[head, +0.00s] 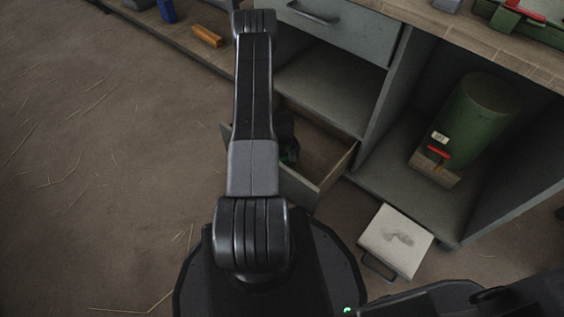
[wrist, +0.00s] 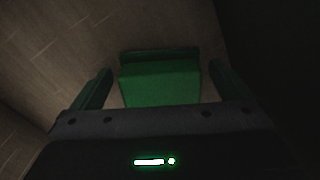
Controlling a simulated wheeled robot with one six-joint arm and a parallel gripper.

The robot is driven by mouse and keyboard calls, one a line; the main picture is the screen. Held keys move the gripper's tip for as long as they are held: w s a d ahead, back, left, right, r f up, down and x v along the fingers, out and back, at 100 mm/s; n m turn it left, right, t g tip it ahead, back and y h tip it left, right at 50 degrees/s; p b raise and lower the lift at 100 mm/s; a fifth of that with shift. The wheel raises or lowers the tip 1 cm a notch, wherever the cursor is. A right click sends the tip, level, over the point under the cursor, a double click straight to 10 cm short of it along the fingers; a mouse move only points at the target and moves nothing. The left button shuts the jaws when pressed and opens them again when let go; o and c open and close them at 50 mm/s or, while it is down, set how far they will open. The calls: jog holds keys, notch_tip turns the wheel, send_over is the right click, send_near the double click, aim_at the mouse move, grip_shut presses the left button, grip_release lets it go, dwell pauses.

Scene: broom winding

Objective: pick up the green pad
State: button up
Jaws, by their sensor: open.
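The green pad (wrist: 160,84) is a dark green block with a raised back edge, seen in the wrist view just ahead of my gripper. It lies on a brown wood-grained surface. My gripper (wrist: 162,70) is open, with one finger to the left of the pad and one to the right, and a gap shows on each side. In the head view my gripper (head: 290,150) is down inside an open drawer, mostly behind my arm. A small green patch shows there, but I cannot tell whether it is the pad.
The open drawer (head: 333,180) has raised walls close around my gripper. A closed drawer (head: 335,35) is above it. A green cylinder (head: 482,110) stands in the cabinet bay at right. The floor at left is clear.

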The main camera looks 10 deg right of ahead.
jog(key=shift+r, duration=0.1)
jog(key=c, duration=1.2)
jog(key=shift+o, duration=0.2)
notch_tip(320, 180, up, 10)
jog(key=p, duration=0.3)
jog(key=shift+p, duration=0.3)
